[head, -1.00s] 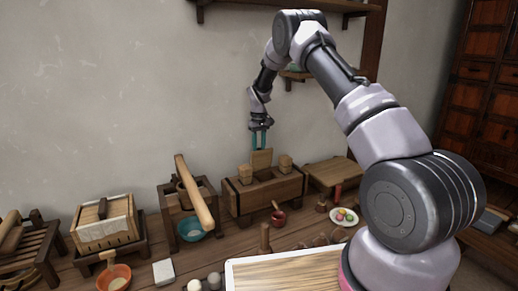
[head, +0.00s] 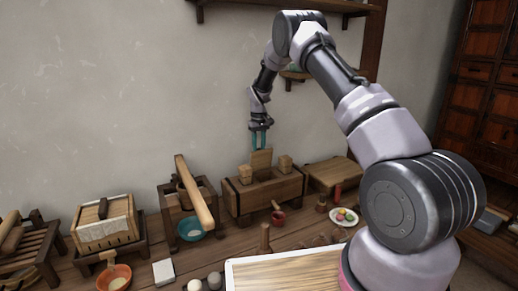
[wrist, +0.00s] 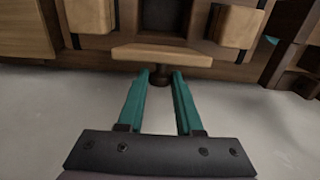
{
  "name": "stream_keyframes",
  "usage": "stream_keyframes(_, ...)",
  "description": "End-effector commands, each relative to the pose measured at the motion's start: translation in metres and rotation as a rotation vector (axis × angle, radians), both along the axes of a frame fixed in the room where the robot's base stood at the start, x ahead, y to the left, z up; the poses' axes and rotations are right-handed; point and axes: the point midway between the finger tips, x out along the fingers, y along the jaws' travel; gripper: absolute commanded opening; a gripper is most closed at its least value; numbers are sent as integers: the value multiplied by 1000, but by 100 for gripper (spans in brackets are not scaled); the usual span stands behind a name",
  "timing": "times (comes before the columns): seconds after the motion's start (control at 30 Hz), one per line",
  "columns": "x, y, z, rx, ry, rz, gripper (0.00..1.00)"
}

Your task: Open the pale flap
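The pale flap (head: 262,159) stands roughly upright at the back of a dark-banded wooden box, between two wooden blocks. In the wrist view the flap (wrist: 163,55) shows nearly edge-on, with a dark opening (wrist: 163,14) beyond it. A dark round knob (wrist: 161,79) sits at the flap's near side in that view. My gripper (wrist: 161,74) has its teal fingers apart, with the knob showing in the gap between the fingertips. I cannot tell whether either finger touches it. In the head view my gripper (head: 259,147) points down just above and behind the flap's top edge.
The two blocks (head: 245,173) and (head: 285,163) flank the flap on the wooden box (head: 240,202). A mortar stand with a long mallet (head: 195,192) is close on the left, a low table (head: 333,172) on the right. The wall (head: 110,90) is close behind.

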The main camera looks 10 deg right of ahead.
Motion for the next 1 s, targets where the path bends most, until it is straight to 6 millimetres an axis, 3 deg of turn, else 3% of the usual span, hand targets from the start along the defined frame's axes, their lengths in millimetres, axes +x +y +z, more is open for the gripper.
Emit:
stream_keyframes(0.2,20,6,-3,3,-7,1,0)
stream_keyframes(0.47,20,7,-3,2,-8,2,0)
stream_keyframes(0.5,20,7,-3,2,-8,2,50)
stream_keyframes(0.53,20,7,-3,2,-8,2,61)
stream_keyframes(0.87,19,6,-3,2,-3,1,64)
stream_keyframes(1.0,20,6,8,2,-6,1,64)
